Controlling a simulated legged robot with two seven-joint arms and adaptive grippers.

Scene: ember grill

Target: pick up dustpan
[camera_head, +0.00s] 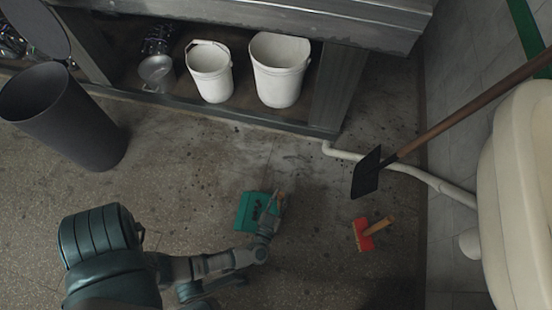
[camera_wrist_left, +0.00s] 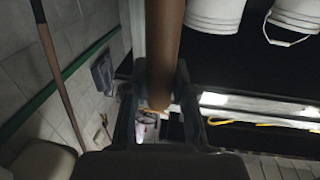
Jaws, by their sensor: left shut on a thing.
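The green dustpan (camera_head: 252,212) shows at the middle of the head view, with dark marks on its pan. My left gripper (camera_head: 275,210) is at its right side, shut on its handle. In the left wrist view the brown handle (camera_wrist_left: 166,45) runs down between the two fingers of the left gripper (camera_wrist_left: 160,105). The pan itself does not show clearly there. I cannot tell whether the dustpan touches the floor. My right gripper is not in view.
A red brush (camera_head: 363,236) lies right of the dustpan. A long-handled shovel (camera_head: 367,172) leans near the right wall beside a white pipe (camera_head: 400,168). A dark bin (camera_head: 62,115) stands left. Two white buckets (camera_head: 279,72) sit on the low shelf.

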